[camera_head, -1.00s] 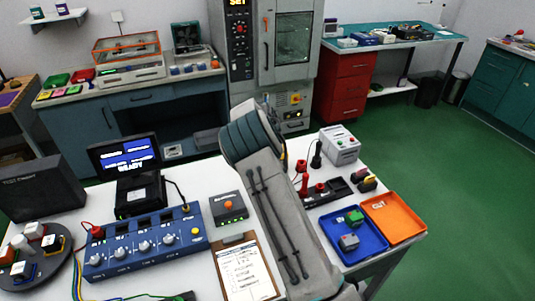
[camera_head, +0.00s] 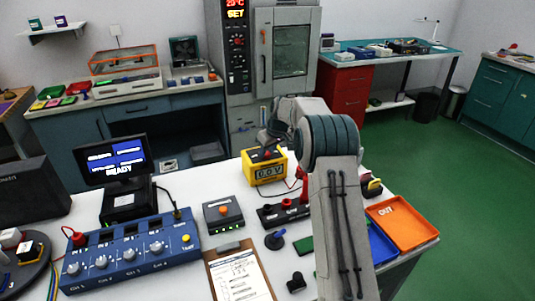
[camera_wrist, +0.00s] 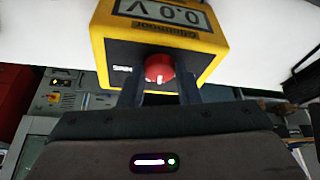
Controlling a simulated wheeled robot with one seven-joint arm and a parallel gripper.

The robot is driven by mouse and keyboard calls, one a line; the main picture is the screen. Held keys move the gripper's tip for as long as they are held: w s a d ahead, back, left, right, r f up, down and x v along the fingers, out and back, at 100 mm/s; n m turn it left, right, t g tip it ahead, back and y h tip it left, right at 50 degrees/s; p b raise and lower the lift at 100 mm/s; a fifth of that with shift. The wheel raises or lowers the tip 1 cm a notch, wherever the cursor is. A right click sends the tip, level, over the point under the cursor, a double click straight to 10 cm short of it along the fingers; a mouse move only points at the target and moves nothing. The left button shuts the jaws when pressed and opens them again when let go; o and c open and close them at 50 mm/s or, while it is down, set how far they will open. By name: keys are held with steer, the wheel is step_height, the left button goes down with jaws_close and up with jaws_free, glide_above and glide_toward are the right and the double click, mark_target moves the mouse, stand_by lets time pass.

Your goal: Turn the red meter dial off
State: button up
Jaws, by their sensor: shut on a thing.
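The yellow meter (camera_head: 264,167) stands on the white bench, left of my arm in the head view.
A blue channel box (camera_head: 130,252), an orange-button box (camera_head: 224,213) and a clipboard (camera_head: 240,275) lie left of my arm. Black-and-red terminals (camera_head: 284,210) and a red lead lie close by the meter. An orange tray (camera_head: 402,223) is at the right.

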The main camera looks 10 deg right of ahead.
steer(key=n, duration=0.2)
steer(key=n+g+y+p, duration=0.1)
steer(key=n+p, duration=0.1)
steer(key=n, duration=0.1)
steer(key=shift+w+d+r+n+y, duration=0.1)
steer(key=shift+w+d+n+y, duration=0.1)
steer(key=shift+d+n+y, duration=0.1)
steer(key=n+g+p, duration=0.1)
steer(key=n+p, duration=0.1)
steer(key=n, duration=0.1)
steer(key=shift+w+g+y+p, duration=0.1)
steer(key=shift+g+y+p, duration=0.2)
steer(key=shift+p, duration=0.05)
steer(key=shift+n+p, duration=0.35)
steer(key=shift+n, duration=0.25)
steer(key=shift+g, duration=0.3)
steer(key=o, duration=1)
steer(key=p+v, duration=0.1)
steer(key=v, duration=1.2)
steer(key=shift+d+r, duration=0.15)
steer(key=shift+r, duration=0.1)
